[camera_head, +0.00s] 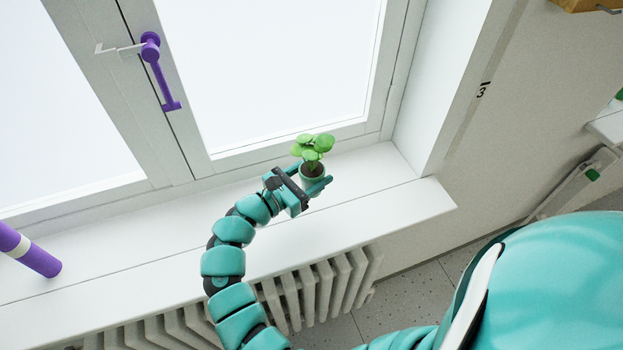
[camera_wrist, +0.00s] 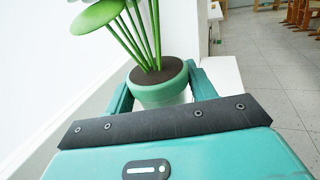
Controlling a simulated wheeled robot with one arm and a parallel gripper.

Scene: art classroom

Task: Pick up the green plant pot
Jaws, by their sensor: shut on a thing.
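The green plant pot (camera_head: 312,179) holds dark soil and a leafy green plant. In the head view it is over the white window sill (camera_head: 372,190), towards its right end. My gripper (camera_head: 310,185) is around the pot, with a finger on either side, and is shut on it. In the wrist view the pot (camera_wrist: 160,88) stands upright between the two teal fingers of my gripper (camera_wrist: 160,92). Its lower part is hidden there by the gripper body. I cannot tell whether the pot touches the sill.
A window with a purple handle (camera_head: 158,75) rises behind the sill. A purple and white cylinder (camera_head: 30,250) lies on the sill at the far left. A white radiator (camera_head: 325,285) is below the sill. A wall (camera_head: 520,110) stands to the right.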

